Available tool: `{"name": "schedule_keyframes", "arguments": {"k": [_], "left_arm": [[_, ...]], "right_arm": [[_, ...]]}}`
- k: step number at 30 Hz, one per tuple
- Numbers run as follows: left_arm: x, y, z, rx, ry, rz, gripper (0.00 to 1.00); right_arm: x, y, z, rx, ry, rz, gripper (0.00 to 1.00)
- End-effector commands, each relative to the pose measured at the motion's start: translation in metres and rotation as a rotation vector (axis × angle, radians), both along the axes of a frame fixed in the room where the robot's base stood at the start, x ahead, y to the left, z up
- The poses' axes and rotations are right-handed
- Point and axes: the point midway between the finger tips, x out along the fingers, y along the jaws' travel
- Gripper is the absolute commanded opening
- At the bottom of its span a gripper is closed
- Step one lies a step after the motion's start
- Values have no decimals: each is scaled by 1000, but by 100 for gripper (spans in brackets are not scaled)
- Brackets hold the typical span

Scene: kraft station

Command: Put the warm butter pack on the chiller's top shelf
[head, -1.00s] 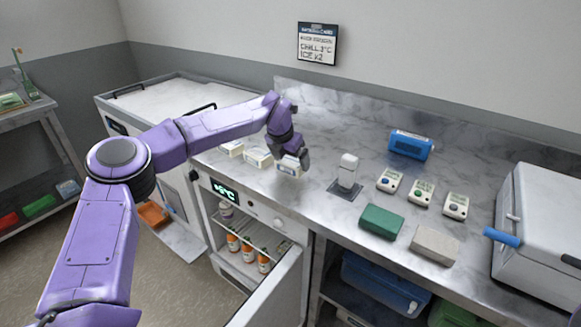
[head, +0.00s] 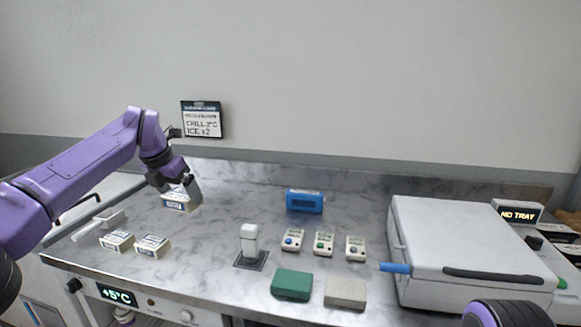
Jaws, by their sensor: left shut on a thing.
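My left gripper (head: 172,184) is shut on a small white pack with a blue label (head: 181,203), above the back left of the steel counter. Two similar packs, a left one (head: 117,241) and a right one (head: 152,246), sit on the counter nearer its front left. I cannot tell from the labels which pack is the warm butter. The chiller is under the counter; its +5°C display (head: 118,295) shows at the bottom left. Its shelves and door are below the view. My right gripper is not in view; only a purple part of my right arm shows at the bottom right.
A white block on a dark pad (head: 250,258), a green block (head: 292,284), a grey block (head: 345,292), several small button devices and a blue device (head: 305,201) occupy the counter. A large grey box (head: 460,250) stands right. Bare counter lies around the held pack.

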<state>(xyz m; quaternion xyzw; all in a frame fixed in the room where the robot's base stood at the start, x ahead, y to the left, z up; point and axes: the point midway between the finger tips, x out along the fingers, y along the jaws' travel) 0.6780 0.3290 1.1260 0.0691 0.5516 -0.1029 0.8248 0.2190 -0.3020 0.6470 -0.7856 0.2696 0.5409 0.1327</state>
Motion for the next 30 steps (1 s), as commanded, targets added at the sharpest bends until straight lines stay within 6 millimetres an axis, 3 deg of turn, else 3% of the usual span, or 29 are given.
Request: {"name": "schedule_keyframes", "arguments": {"k": [8, 17, 20, 25, 30], "left_arm": [[-21, -35, -21, -6, 3, -664, 53], [-67, -81, -65, -7, 7, -1457, 53], [-89, -96, -84, -7, 8, -1744, 53], [-146, -122, -121, -10, 7, -2287, 53], [-193, -134, -148, -7, 0, -2566, 53]], "right_arm": [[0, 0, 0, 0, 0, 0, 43], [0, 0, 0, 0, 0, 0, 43], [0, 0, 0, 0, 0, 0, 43], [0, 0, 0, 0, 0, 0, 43], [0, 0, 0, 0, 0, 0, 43]]}}
